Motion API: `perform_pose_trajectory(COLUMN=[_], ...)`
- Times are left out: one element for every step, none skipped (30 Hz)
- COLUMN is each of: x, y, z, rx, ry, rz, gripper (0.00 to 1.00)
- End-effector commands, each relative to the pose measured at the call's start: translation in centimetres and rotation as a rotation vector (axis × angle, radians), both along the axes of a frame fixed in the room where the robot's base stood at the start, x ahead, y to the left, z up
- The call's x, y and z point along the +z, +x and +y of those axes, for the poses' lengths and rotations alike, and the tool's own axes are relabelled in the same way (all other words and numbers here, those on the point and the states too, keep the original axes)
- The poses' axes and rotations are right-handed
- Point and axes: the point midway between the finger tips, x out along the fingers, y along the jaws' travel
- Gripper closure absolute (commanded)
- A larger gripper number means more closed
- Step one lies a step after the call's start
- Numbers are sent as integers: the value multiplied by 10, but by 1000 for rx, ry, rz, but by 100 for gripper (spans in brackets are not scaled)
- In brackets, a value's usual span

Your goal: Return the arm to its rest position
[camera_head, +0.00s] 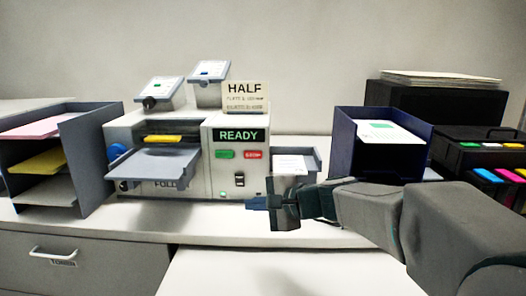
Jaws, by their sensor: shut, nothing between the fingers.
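My arm reaches in from the right edge of the head view. My gripper (262,203) is shut and empty, pointing left. It appears in front of the lower right part of the folding machine (224,179), near its output tray (313,158). I cannot tell how far it is from the machine. The machine's display reads READY, with a green button (225,154) and a red STOP button (252,155) below it. The machine's feed tray (155,166) sticks out at the front, with something yellow at its inner end.
A sorter (86,165) with pink, yellow and pale sheets stands at left. A dark blue bin (355,162) with a green-marked sheet stands right, behind my arm. Black boxes (420,105) and coloured items fill the far right. A white surface (215,274) in front is clear.

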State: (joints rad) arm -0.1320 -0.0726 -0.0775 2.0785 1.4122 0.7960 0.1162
Motion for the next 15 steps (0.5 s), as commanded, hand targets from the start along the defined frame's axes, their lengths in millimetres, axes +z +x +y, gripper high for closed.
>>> perform_pose_trajectory(x=[-4, -9, -16, -21, -27, -34, -39, -45, -51, -56, -61, -67, -72, -75, -81], y=[-17, -27, -40, -50, -59, -72, -82, -91, -104, -113, -122, -133, -142, -150, -161], z=[-5, -8, -12, -16, -20, -27, -32, -38, -45, -51, -58, -68, -75, -83, -93], rx=[39, 66, 100, 126, 153, 188, 216, 242, 279, 306, 333, 368, 395, 422, 459], ry=[-76, -126, -192, -242, -292, -359, -409, -460, -526, -577, -628, -695, -746, -797, -863], rz=[-8, -13, -17, -21, -23, -26, -30, -31, -34, -36, -37, -38, -37, -37, -36], gripper=[100, 100, 100, 100, 100, 100, 100, 100, 100, 100, 100, 100, 100, 100, 100])
